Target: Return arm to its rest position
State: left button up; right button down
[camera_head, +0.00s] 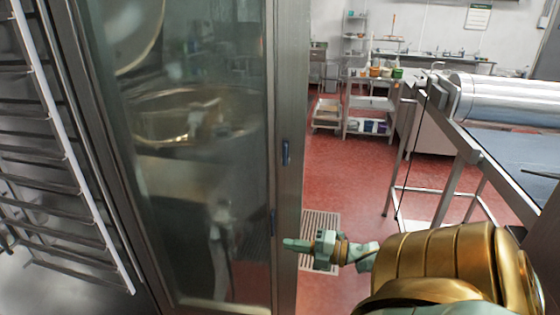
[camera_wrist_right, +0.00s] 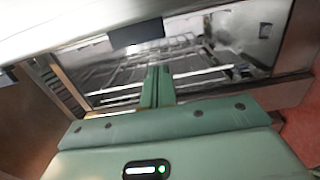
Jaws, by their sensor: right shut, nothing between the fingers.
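My right gripper (camera_head: 296,244) reaches in from the lower right of the head view, at the end of my gold and green right arm. Its green fingers are shut with nothing between them and point left, in front of the edge of a tall glass-fronted steel cabinet (camera_head: 200,180). In the right wrist view the shut fingers (camera_wrist_right: 158,82) point up the picture toward a steel-framed opening or pane with racks showing in it. I cannot tell whether the fingertips touch the cabinet. My left gripper is not in view.
A wire rack (camera_head: 75,160) stands at the far left. A steel-framed machine with a roller (camera_head: 505,100) stands at the right. Shelves (camera_head: 368,108) with containers stand at the back. Red floor (camera_head: 345,165) lies open between, with a floor grate (camera_head: 318,228) beside the cabinet.

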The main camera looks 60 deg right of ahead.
jog(key=s+d, duration=0.4)
jog(key=shift+b, duration=0.3)
